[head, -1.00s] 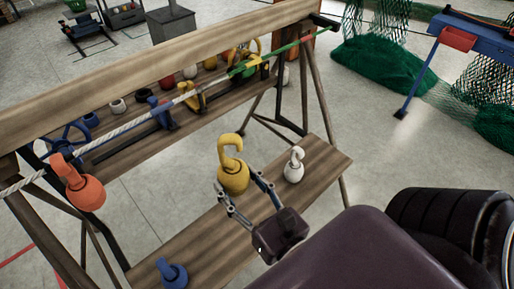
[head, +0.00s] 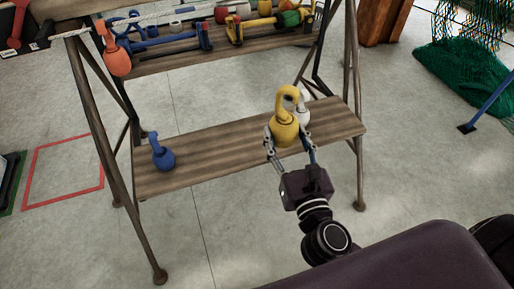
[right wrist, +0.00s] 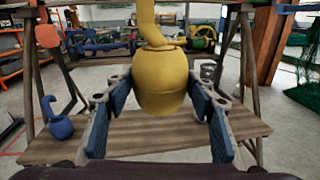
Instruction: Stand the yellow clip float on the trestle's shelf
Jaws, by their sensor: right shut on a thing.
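The yellow clip float (head: 285,129), a rounded body with a hook on top, is upright in my right gripper (head: 288,142). The right wrist view shows the float (right wrist: 163,88) between the blue-padded fingers (right wrist: 160,100), which are shut on it. The trestle's wooden shelf (head: 215,150) lies behind and below the float; the wrist view also shows the shelf (right wrist: 185,138). The float appears to be at the shelf's front right part, but whether its base touches the wood cannot be told. My left gripper is not in view.
A white clip float (head: 303,112) stands on the shelf just behind the yellow one, partly hidden. A blue clip float (head: 162,155) stands at the shelf's left end. An orange float (head: 116,58) hangs from the rope above. The shelf's middle is clear.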

